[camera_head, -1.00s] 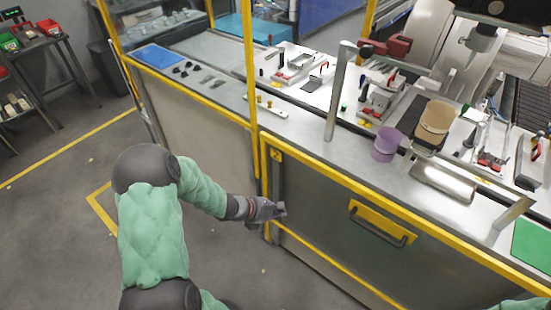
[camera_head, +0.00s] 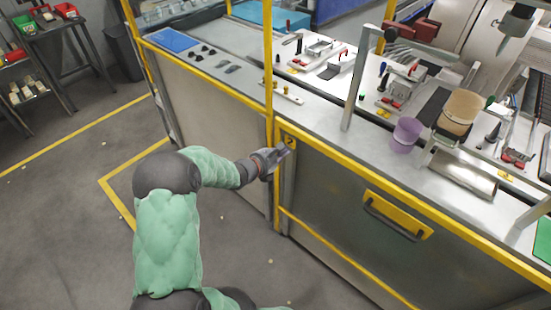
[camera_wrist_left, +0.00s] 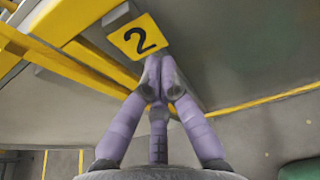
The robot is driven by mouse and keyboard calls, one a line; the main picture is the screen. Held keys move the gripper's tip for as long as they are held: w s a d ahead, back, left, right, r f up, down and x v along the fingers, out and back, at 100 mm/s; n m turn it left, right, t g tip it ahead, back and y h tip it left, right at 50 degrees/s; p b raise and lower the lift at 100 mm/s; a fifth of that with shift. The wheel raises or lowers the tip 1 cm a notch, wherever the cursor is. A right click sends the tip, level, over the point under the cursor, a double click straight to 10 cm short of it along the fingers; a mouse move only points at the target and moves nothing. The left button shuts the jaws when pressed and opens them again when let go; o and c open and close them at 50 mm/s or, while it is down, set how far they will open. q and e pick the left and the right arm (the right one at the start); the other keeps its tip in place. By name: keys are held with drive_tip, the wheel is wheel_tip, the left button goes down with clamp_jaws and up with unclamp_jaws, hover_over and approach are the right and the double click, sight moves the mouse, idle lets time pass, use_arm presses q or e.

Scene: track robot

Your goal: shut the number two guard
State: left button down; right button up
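The number two guard is a grey panel (camera_head: 340,205) in a yellow frame, with a yellow-backed bar handle (camera_head: 397,215). A yellow plate marked 2 (camera_head: 289,141) sits at its upper left corner. The plate also shows large in the left wrist view (camera_wrist_left: 139,37). My left gripper (camera_head: 281,154) is just below and left of this plate, beside the yellow corner post. In the left wrist view its purple fingers (camera_wrist_left: 155,72) come together at the tips, with nothing visible between them. Whether they touch the guard, I cannot tell. My right gripper is out of view.
The yellow corner post (camera_head: 270,90) rises beside my left gripper.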

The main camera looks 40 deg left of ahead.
sight(294, 140)
use_arm(q)
drive_tip(key=x, duration=0.3)
drive_tip(key=shift+d+b, duration=0.1)
drive_tip(key=shift+b, duration=0.25)
drive_tip(key=shift+r, duration=2.05)
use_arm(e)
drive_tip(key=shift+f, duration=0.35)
